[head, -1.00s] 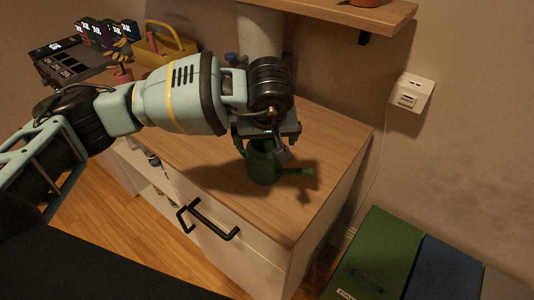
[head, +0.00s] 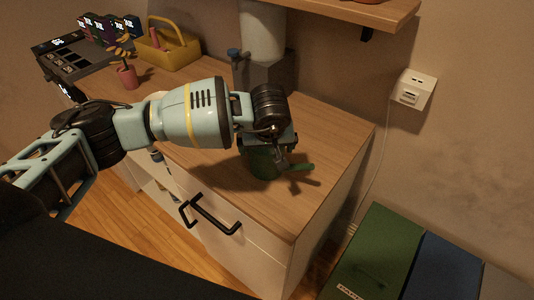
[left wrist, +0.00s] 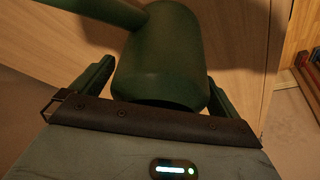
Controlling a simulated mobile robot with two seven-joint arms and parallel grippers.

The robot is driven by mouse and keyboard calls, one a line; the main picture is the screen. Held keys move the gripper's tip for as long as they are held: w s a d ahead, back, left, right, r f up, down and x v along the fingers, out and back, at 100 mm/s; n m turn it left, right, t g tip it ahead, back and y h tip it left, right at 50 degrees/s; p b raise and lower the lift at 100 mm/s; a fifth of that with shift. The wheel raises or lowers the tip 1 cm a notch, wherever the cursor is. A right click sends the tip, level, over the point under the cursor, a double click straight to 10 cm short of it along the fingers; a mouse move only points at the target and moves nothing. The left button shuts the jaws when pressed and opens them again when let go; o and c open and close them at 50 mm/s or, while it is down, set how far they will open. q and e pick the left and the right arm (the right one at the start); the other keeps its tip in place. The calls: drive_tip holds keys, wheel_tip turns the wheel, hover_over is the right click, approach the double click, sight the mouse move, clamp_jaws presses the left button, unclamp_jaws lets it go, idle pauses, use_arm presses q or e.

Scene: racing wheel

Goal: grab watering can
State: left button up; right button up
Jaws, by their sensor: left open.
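The green watering can (head: 264,168) stands on the wooden cabinet top, with its spout pointing right in the head view. My left gripper (head: 268,148) is directly over it, pointing down, and hides its upper part. In the left wrist view, the can's body (left wrist: 160,52) lies between the two fingers of my left gripper (left wrist: 160,72), with the spout running to the upper left. The fingers are open, one on each side of the can. I cannot tell whether either finger touches it. My right gripper is not in view.
A grey dispenser (head: 263,72) with a pale cylinder stands behind the can. A small potted plant (head: 127,77) and a yellow toolbox (head: 168,50) stand at the back left. A wooden shelf (head: 340,10) hangs above. The countertop right of the can is clear.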

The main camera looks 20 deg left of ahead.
use_arm(q)
drive_tip(key=c, duration=1)
drive_tip(key=shift+r, duration=0.2)
drive_tip(key=shift+r, duration=0.25)
drive_tip(key=r, duration=0.2)
drive_tip(key=shift+s+a+r, duration=0.15)
drive_tip(key=shift+a+r, duration=0.15)
drive_tip(key=shift+r, duration=0.05)
drive_tip(key=shift+s+a+r+b, duration=0.25)
drive_tip(key=shift+s+a, duration=1.55)
drive_tip(key=shift+s+a+r+b, duration=0.2)
drive_tip(key=shift+s+a+r, duration=0.05)
drive_tip(key=shift+s+a, duration=1.6)
drive_tip(key=shift+s+a+r+b, duration=0.25)
drive_tip(key=shift+s+a, duration=1.5)
drive_tip(key=shift+a, duration=0.05)
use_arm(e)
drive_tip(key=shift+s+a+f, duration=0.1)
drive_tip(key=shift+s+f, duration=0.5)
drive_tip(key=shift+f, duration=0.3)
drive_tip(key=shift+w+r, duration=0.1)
